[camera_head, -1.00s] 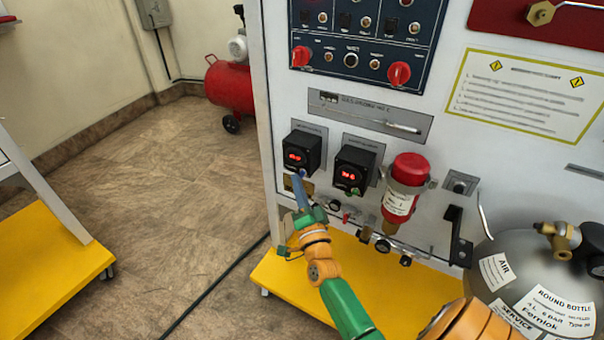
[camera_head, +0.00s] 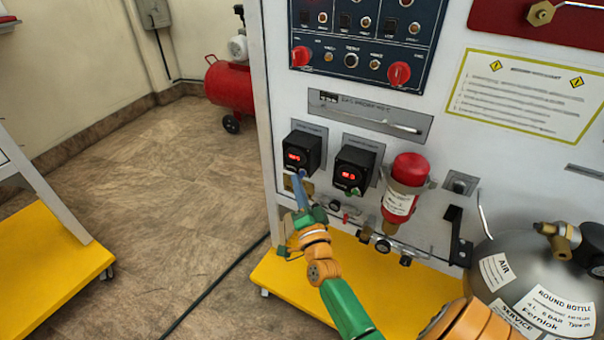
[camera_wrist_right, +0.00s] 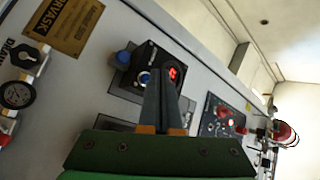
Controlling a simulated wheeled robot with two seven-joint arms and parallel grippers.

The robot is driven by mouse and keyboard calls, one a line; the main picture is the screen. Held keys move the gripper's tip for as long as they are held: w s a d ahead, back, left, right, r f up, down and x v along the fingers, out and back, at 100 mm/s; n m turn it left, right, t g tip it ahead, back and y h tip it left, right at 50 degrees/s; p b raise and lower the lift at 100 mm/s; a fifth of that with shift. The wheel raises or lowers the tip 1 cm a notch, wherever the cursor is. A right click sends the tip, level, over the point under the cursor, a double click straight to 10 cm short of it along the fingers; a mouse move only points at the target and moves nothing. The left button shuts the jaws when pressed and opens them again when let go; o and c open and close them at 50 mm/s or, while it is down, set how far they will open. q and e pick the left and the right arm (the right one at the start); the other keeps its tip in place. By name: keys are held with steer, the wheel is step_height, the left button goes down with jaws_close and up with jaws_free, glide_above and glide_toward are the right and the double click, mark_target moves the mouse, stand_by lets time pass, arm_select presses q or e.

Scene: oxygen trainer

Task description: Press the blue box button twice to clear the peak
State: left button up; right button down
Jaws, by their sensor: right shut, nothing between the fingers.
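A black box with a red digital display (camera_head: 301,152) is mounted on the white panel. It also shows in the right wrist view (camera_wrist_right: 158,66), with a blue-ringed button (camera_wrist_right: 145,77) beside its red digits. My right gripper (camera_head: 298,178) is shut and empty, its narrow fingers pointing up at the lower front of this box. In the wrist view the closed fingertips (camera_wrist_right: 162,82) overlap the box face close beside the button. I cannot tell whether they touch it. My left gripper is not in view.
A second black display box (camera_head: 354,168) with a green button is just right. A red-capped canister (camera_head: 405,188) and a grey round bottle (camera_head: 530,275) stand further right. A blue knob (camera_wrist_right: 122,57) sits near the box in the wrist view. Floor at left is open.

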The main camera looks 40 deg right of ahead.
steer(key=shift+d, duration=0.1)
stand_by(0.4)
steer(key=shift+w+d, duration=0.15)
steer(key=shift+d, duration=0.15)
steer(key=shift+w+d, duration=0.15)
steer(key=shift+d, duration=0.2)
stand_by(0.5)
steer(key=shift+a, duration=0.1)
steer(key=shift+s+a, duration=0.35)
steer(key=shift+a, duration=0.3)
stand_by(0.4)
steer(key=shift+w+d, duration=0.2)
steer(key=shift+d, duration=0.2)
